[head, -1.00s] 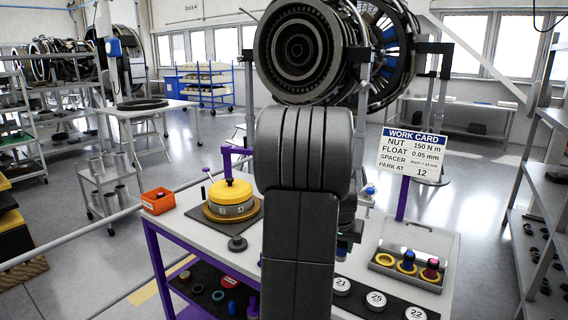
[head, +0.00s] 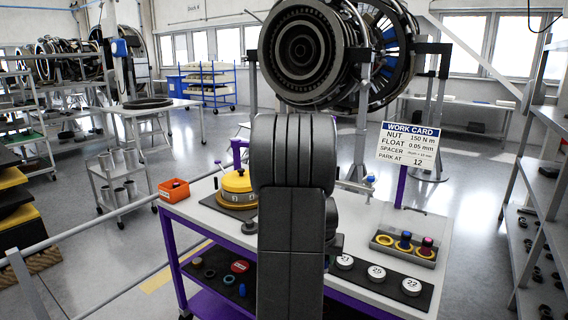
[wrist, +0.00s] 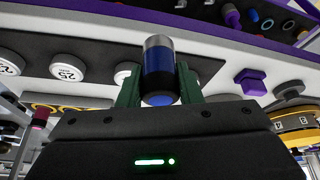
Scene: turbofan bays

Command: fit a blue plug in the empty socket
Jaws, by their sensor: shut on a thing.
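My gripper (wrist: 158,88) is shut on a blue plug (wrist: 159,72), a short cylinder with a silver end, a dark middle and a blue end, seen in the wrist view. One green finger lies on each side of it. In the head view my arm hides the gripper and the held plug. A tray (head: 380,251) at the cart's right holds yellow rings. The left ring (head: 384,240) looks empty. The middle one holds a blue-topped plug (head: 406,237), the right one a magenta-topped plug (head: 427,242).
A work card (head: 409,147) stands behind the tray. White numbered discs (head: 377,273) lie along the front. A yellow-topped round fixture (head: 238,183) and an orange bin (head: 174,189) are at the left. Small parts lie on the lower shelf (head: 215,272). An engine (head: 315,50) hangs behind.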

